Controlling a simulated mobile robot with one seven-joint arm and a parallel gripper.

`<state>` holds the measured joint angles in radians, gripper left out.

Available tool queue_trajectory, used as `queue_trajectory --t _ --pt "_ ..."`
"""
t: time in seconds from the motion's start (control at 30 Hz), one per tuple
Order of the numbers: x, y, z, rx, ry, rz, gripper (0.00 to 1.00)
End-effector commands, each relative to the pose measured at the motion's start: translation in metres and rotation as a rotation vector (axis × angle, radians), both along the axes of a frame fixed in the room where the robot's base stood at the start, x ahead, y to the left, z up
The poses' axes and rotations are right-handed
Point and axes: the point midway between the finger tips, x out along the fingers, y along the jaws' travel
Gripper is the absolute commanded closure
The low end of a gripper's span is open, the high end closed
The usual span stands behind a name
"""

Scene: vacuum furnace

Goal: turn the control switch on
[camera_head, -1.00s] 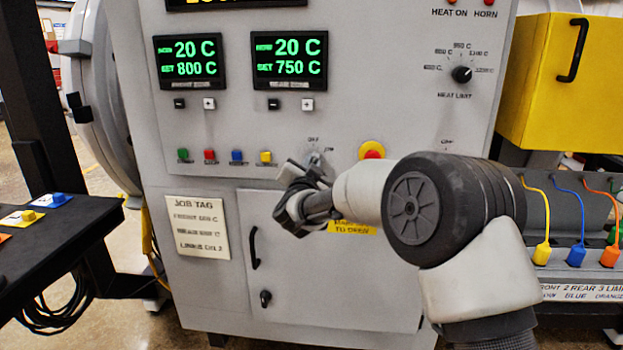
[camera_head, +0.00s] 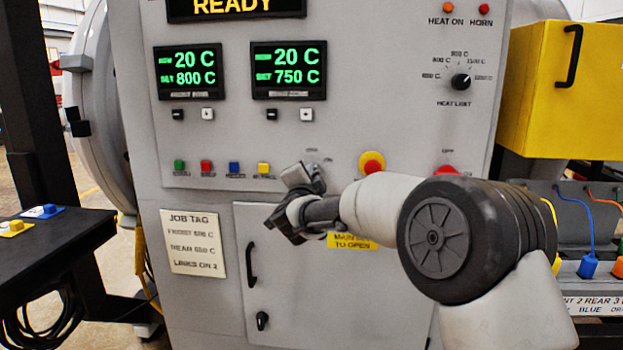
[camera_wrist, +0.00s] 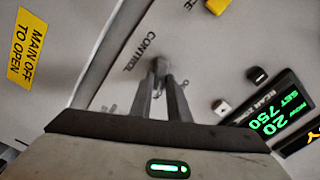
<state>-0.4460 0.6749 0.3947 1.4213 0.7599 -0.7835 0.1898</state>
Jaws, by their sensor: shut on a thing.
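The control switch (camera_wrist: 158,66) is a small grey knob on the grey furnace panel, beside the word CONTROL in the wrist view. My gripper (camera_wrist: 162,84) is shut on it, with one finger on each side. In the head view my gripper (camera_head: 308,172) is at the panel, below the right temperature display, and hides most of the switch. I cannot tell the switch's exact position. The top display (camera_head: 236,8) reads READY.
A red button on a yellow ring (camera_head: 372,163) and a red knob (camera_head: 447,170) sit right of my gripper. Coloured buttons (camera_head: 234,168) are in a row to its left. A cabinet door (camera_head: 310,280) with a black handle is below. A yellow box (camera_head: 541,90) stands at right.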

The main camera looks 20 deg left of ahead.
Motion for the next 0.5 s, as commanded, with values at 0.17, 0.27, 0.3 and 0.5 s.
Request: queue_trajectory --t 0.17,0.27,0.3,0.5 --pt "-0.0005 0.0006 -0.0007 0.004 0.004 0.001 1.0" --pt "-0.0004 0.0006 -0.0008 0.003 0.004 0.001 1.0" --pt "-0.0004 0.0006 -0.0008 0.003 0.004 0.001 0.83" --pt "-0.0003 0.0005 -0.0006 0.003 0.002 0.0 0.66"
